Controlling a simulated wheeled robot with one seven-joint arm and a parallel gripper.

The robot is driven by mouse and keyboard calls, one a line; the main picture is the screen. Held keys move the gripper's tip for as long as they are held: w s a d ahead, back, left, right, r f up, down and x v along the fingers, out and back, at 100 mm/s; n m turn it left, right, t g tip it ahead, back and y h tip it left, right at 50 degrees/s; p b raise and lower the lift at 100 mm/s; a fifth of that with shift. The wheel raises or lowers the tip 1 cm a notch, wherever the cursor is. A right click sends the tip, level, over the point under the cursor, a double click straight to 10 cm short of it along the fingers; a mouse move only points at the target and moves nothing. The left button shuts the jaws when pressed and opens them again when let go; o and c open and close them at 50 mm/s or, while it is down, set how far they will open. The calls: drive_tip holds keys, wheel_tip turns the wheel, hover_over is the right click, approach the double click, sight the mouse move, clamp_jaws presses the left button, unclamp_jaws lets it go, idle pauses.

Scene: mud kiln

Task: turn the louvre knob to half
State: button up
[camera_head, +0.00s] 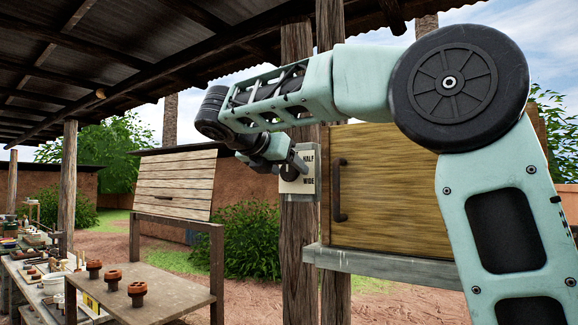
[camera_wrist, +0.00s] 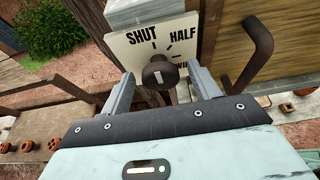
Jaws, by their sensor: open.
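The louvre knob (camera_wrist: 160,73) is dark and round, with a short white mark on its face. It sits on a pale dial plate (camera_wrist: 136,50) reading SHUT and HALF, with black tick marks; further lettering is partly hidden. The white mark looks roughly upright in the wrist view; I cannot tell exactly which tick it faces. The plate also shows on a wooden post in the head view (camera_head: 309,184), with HALF and WIDE readable. My gripper (camera_wrist: 160,76) is open, one finger on each side of the knob. I cannot tell whether either finger touches it.
A wooden cupboard door (camera_head: 390,190) with a dark bar handle (camera_head: 339,190) stands just right of the post. A slatted panel (camera_head: 175,183) is at the left, above a table (camera_head: 165,290) with several clay pieces. A cluttered bench runs along the far left.

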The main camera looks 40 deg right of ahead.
drive_tip(key=shift+x, duration=0.85)
drive_tip(key=shift+c, duration=0.3)
drive_tip(key=c, duration=0.9)
